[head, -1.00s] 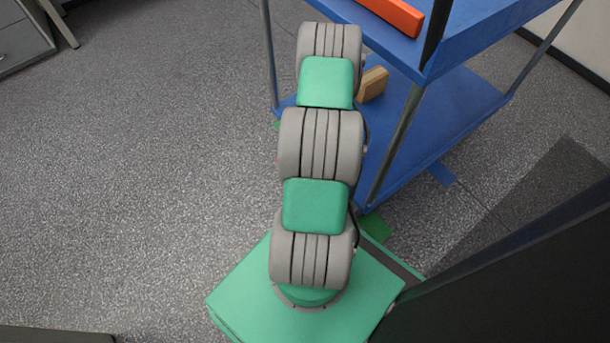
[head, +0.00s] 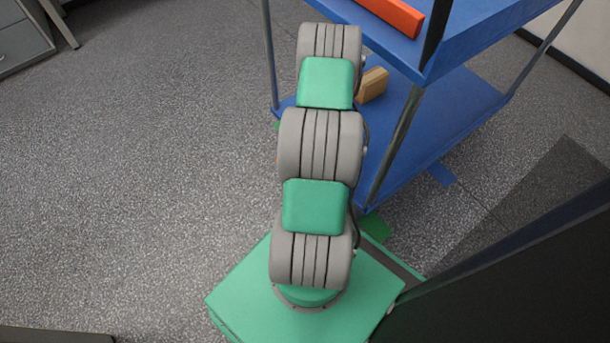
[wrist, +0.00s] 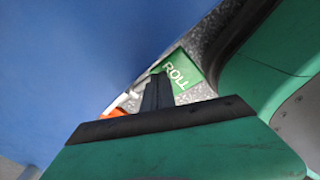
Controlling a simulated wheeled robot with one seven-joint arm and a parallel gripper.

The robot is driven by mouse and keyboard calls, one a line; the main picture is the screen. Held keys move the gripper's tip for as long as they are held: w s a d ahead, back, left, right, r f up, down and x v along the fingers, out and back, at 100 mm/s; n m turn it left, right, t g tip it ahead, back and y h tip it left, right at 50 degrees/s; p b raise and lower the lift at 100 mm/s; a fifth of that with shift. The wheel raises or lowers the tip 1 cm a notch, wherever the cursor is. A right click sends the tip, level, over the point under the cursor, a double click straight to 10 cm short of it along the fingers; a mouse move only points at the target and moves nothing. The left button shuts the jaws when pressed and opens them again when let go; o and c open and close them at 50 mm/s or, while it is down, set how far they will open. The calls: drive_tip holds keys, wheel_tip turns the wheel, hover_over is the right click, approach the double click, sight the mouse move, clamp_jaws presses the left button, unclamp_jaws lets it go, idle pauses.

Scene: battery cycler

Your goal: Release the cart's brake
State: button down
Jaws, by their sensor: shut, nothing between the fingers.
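The blue cart (head: 450,120) stands to the right of my arm in the head view, with an upper and a lower deck on grey posts. In the wrist view its blue surface (wrist: 60,60) fills the left side. A green label reading ROLL (wrist: 179,72) lies on the floor just beyond my gripper (wrist: 158,82). My gripper's dark fingers are together and empty. An orange part (wrist: 113,113) and a pale bar beside it show left of the fingers, partly hidden; I cannot tell whether the fingers touch them. The head view does not show my gripper.
An orange bar (head: 393,14) lies on the upper deck and a wooden block (head: 373,84) on the lower one. Green (head: 375,229) and blue (head: 441,174) patches mark the floor. A dark panel (head: 520,270) stands at the right. Open floor (head: 130,180) lies left.

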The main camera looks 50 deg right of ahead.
drive_tip(key=shift+f+b, duration=1.6)
drive_tip(key=shift+f, duration=0.45)
idle(1.2)
drive_tip(key=shift+r+p, duration=2.85)
drive_tip(key=shift+r, duration=0.7)
